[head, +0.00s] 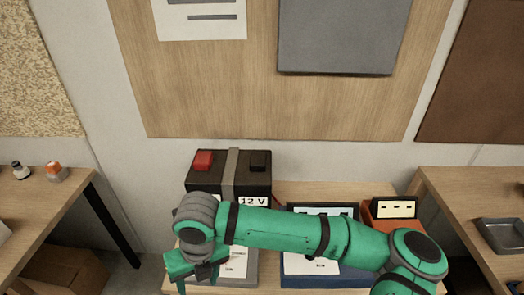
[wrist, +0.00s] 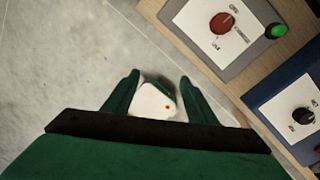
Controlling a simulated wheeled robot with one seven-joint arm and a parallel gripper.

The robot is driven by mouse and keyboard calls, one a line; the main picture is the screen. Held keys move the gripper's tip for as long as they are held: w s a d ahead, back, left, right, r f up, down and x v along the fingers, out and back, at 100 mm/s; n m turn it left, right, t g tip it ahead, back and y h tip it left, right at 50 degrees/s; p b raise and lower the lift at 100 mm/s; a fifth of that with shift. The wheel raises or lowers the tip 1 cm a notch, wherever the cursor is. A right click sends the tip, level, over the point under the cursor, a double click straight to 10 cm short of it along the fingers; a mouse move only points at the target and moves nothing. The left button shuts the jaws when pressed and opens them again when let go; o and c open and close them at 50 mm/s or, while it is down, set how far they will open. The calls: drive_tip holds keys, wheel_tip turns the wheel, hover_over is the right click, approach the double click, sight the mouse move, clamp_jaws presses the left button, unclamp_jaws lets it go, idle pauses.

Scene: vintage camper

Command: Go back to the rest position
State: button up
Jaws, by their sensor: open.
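My arm stretches across the lower part of the head view, and my gripper (head: 196,277) is at its left end, in front of the workbench. In the wrist view my gripper (wrist: 160,78) is open, its two green fingers apart. A white shape with a small orange-red dot (wrist: 154,101) shows between the fingers; I cannot tell what it is or how far below it lies. The fingers point over the grey floor (wrist: 60,60), beside the bench edge. Part of the bench is hidden behind my arm in the head view.
A 12 V battery (head: 205,175) stands on the bench. A grey control box (wrist: 215,30) with a red knob and green button and a blue box (wrist: 270,92) sit close right of my gripper. An orange box (head: 375,220) is further right. Side tables (head: 50,210) flank the bench.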

drive_tip(key=w+a+r+m+t+y, duration=0.1)
drive_tip(key=a+r+m+t+y, duration=0.1)
drive_tip(key=a+r+m+y, duration=0.55)
drive_tip(key=w+a+r+m+t+y, duration=0.1)
drive_tip(key=a+r+m+y, duration=0.2)
drive_tip(key=a+r+y, duration=0.85)
drive_tip(key=w+d+f+m+t+h, duration=0.3)
drive_tip(key=w+m+t+h, duration=0.2)
drive_tip(key=m+t, duration=0.7)
drive_tip(key=s+d+f+m+t+h, duration=0.35)
drive_tip(key=d+f+m+h, duration=0.65)
drive_tip(key=d+f+m, duration=0.55)
drive_tip(key=s+d+f+m+g+h, duration=0.1)
drive_tip(key=s+d+f, duration=0.3)
drive_tip(key=s, duration=0.4)
drive_tip(key=s+d+f+m+g+h, duration=0.1)
drive_tip(key=s+d+f+h, duration=0.2)
drive_tip(key=s+d, duration=0.3)
drive_tip(key=s+d+f+m+g+h, duration=0.1)
drive_tip(key=s+d+f, duration=0.3)
drive_tip(key=s, duration=0.7)
drive_tip(key=shift+s+d+f+m+h, duration=0.15)
drive_tip(key=shift+d+f+m+h, duration=0.25)
drive_tip(key=shift+d, duration=0.5)
